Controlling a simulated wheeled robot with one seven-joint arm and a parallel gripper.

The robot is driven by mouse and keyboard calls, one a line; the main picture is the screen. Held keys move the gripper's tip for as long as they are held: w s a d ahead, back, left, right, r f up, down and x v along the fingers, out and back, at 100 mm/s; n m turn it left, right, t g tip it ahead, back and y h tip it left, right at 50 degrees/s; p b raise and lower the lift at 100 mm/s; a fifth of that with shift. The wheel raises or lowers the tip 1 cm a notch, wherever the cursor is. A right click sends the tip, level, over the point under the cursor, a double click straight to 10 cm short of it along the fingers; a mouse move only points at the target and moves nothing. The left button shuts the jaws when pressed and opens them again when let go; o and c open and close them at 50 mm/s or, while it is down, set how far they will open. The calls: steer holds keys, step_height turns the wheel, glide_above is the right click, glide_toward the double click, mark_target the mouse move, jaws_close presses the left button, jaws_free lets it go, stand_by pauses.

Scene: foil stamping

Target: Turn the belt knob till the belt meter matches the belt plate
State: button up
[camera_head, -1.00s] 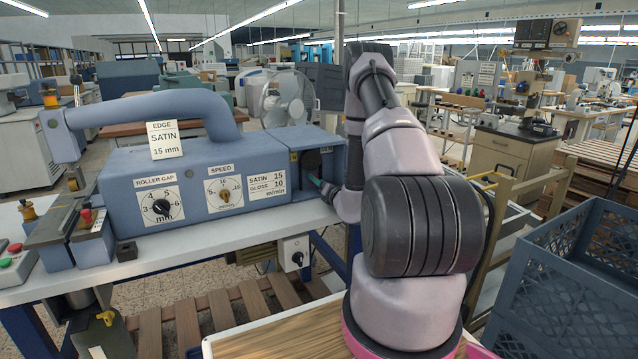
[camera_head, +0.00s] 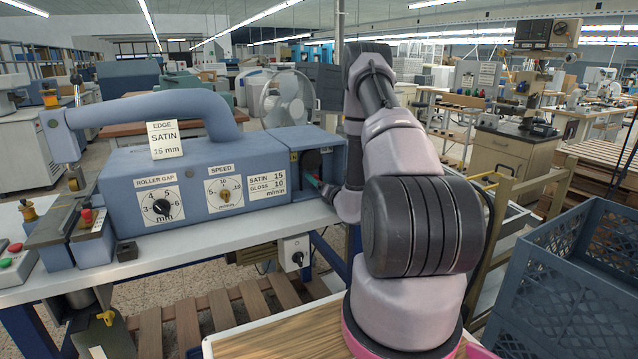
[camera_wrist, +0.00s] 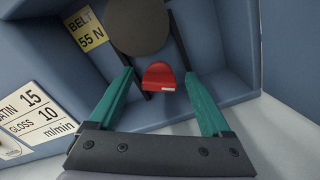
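A red knob (camera_wrist: 158,75) shows in the wrist view inside the recess at the machine's right end. My gripper (camera_wrist: 158,73) is open. Its two teal fingertips stand on either side of the knob in the picture, with a gap on each side. The yellow belt plate (camera_wrist: 86,28) reads "BELT 55 N". A dark round disc (camera_wrist: 138,25) sits above the knob; I cannot tell whether it is the belt meter, and no reading shows. In the head view my gripper (camera_head: 316,182) is at the recess, mostly hidden by my wrist.
The blue-grey machine (camera_head: 190,165) carries a roller gap dial (camera_head: 160,206) and a speed dial (camera_head: 224,194). The recess walls (camera_wrist: 225,40) stand close around my fingers. A blue crate (camera_head: 560,270) is at the right front.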

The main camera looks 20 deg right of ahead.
steer(key=s, duration=1)
steer(key=shift+s+d, duration=0.15)
steer(key=shift+s, duration=0.25)
